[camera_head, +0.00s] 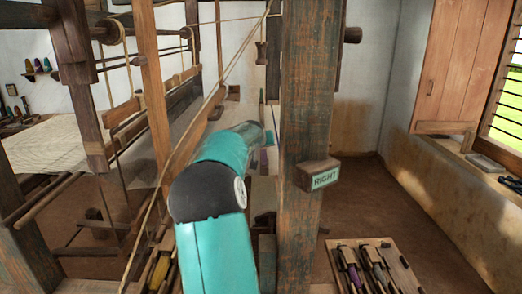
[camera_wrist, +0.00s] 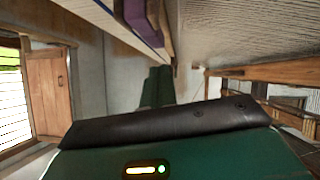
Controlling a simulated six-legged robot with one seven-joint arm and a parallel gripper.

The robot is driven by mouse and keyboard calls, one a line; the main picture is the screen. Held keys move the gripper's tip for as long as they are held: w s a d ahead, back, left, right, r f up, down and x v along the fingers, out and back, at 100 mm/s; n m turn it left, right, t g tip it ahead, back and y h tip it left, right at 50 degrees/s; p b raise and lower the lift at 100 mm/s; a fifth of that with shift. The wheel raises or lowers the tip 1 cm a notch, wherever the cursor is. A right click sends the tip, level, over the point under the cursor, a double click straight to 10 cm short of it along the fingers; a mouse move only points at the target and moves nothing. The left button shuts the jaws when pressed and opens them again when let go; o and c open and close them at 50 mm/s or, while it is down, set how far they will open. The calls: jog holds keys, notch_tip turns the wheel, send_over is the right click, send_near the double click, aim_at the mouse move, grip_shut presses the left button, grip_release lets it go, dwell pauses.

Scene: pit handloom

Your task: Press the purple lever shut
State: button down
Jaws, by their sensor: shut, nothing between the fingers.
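A purple piece (camera_wrist: 141,14), which looks like the lever, shows at the top of the wrist view beside a brown wooden strip. Its far end is cut off by the frame edge. A small purple strip (camera_head: 264,161) also shows in the head view, just beyond my arm and left of the post; I cannot tell if it is the same piece. My gripper (camera_wrist: 158,87) is shut and empty, its dark green fingers below the purple piece in the wrist view. I cannot tell whether they touch. In the head view my teal arm hides most of the gripper.
A thick wooden post (camera_head: 307,100) with a "RIGHT" block (camera_head: 318,177) stands close right of my arm. Loom beams and cords (camera_head: 153,90) crowd the left, near white cloth (camera_head: 50,145). A tool tray (camera_head: 404,262) lies low right. The floor (camera_head: 365,205) behind it is clear.

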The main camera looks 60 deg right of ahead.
jog(key=s+a+r, duration=0.1)
jog(key=a+r, duration=0.6)
jog(key=r, duration=0.1)
jog(key=shift+s, duration=0.35)
jog(key=shift+s+r, duration=0.1)
